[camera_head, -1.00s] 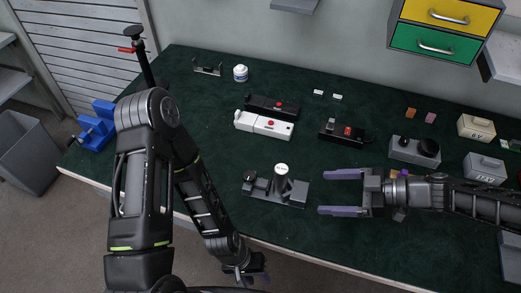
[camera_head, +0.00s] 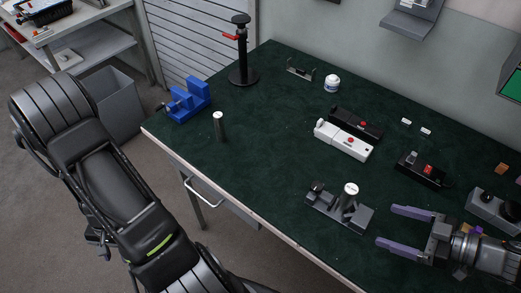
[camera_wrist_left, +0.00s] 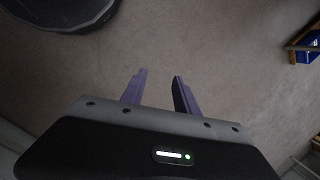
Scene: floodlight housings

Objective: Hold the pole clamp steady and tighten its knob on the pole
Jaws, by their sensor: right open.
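The pole clamp (camera_head: 326,197) is a grey piece with a dark round knob (camera_head: 317,187), on a flat grey base on the green table. A short upright pole (camera_head: 349,197) with a white top stands at its right; I cannot tell how closely the clamp meets the pole. My right gripper (camera_head: 394,228) is open and empty, its purple fingers pointing left, just right of the clamp and apart from it. My left gripper (camera_wrist_left: 158,80) is open and empty over bare floor in the left wrist view. In the head view my left arm hangs off the table's left side.
A blue vise (camera_head: 187,100), a loose short pole (camera_head: 219,127) and a dark stand (camera_head: 243,65) are at the table's left. White (camera_head: 342,140) and black (camera_head: 355,124) boxes lie behind the clamp. The table between loose pole and clamp is clear.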

